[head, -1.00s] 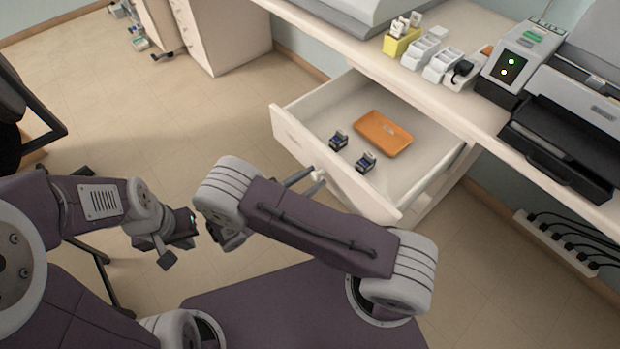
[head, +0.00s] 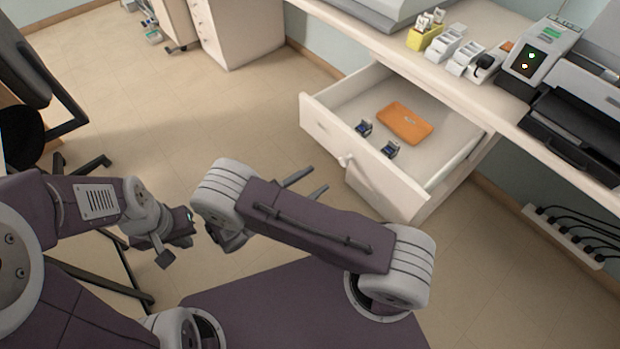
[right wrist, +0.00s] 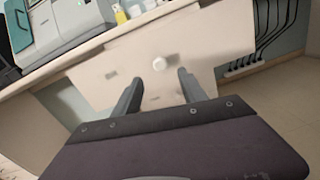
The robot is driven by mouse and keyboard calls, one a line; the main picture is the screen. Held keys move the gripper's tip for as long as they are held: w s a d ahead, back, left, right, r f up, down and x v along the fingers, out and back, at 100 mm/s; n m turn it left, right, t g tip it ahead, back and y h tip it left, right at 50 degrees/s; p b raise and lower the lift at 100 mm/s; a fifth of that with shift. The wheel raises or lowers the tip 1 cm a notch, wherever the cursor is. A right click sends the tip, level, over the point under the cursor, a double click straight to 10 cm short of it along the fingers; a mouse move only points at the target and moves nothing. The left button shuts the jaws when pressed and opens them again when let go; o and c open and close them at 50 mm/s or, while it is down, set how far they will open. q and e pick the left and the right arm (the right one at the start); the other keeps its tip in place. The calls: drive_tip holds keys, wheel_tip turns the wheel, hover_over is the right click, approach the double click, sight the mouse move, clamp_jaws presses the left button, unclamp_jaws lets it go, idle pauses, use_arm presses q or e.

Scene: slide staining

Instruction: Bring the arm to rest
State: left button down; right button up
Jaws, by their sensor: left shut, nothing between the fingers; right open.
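My right gripper (head: 307,184) is open and empty, its two fingers pointing toward the front of the open drawer (head: 325,135). The fingers are apart from the drawer's knob (head: 345,160). In the right wrist view the open fingers (right wrist: 160,92) show with the drawer front and its round knob (right wrist: 158,62) beyond them and nothing between them. My left gripper (head: 180,232) is at the left, over the floor, shut and empty; its fingertips are hard to make out.
The drawer holds an orange tray (head: 405,123) and two small dark items (head: 363,128) (head: 389,149). The counter (head: 400,50) above carries a yellow holder (head: 424,38), white racks and machines. A chair (head: 30,110) stands at the left. Floor between chair and drawer is clear.

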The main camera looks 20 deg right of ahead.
use_arm(q)
drive_tip(key=shift+w+d, duration=0.1)
drive_tip(key=shift+d, duration=0.35)
use_arm(e)
drive_tip(key=shift+w+d+f, duration=0.1)
drive_tip(key=shift+d, duration=0.3)
use_arm(q)
drive_tip(key=shift+a, duration=0.15)
use_arm(e)
drive_tip(key=shift+a, duration=0.1)
